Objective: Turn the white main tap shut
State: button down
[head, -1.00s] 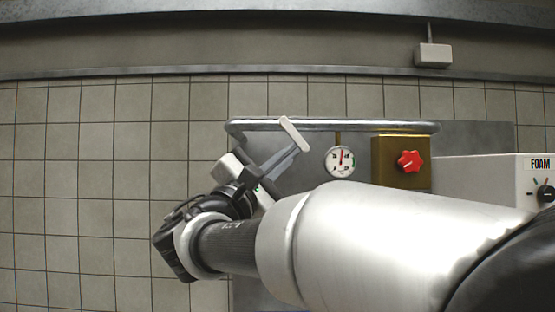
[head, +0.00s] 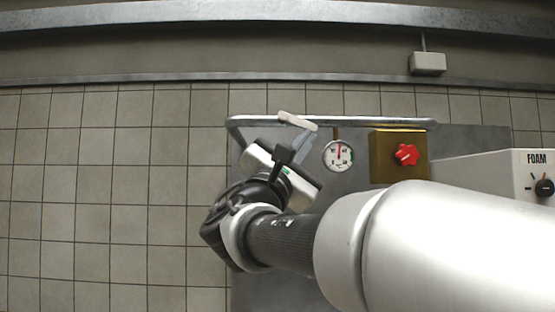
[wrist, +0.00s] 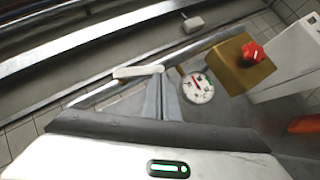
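The white main tap is a slim white lever (head: 297,121) at the upper rail, lying nearly crosswise with its right end a little lower. My gripper (head: 307,132) reaches up to the lever's right end from below. In the wrist view the grey fingers (wrist: 161,80) lie close together, and their tips meet the right end of the white lever (wrist: 135,72). I cannot tell whether the lever's end is between the tips or only against them. The tap's pivot is not clear to see.
Right of the tap are a round dial gauge (head: 338,155), a brass block (head: 388,178) with a red knob (head: 405,155), and a white box marked FOAM (head: 535,165). A metal rail (head: 370,121) runs along the grey panel. The tiled area at left is clear.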

jog(key=shift+d+r+b, duration=0.7)
jog(key=shift+r+b, duration=0.05)
jog(key=shift+b, duration=0.1)
jog(key=shift+r, duration=0.1)
dwell(0.3)
jog(key=s+f+b, duration=0.6)
jog(key=s+f, duration=0.1)
jog(key=f, duration=0.4)
jog(key=shift+a+b, duration=0.15)
jog(key=shift+b, duration=0.15)
jog(key=shift+f, duration=0.1)
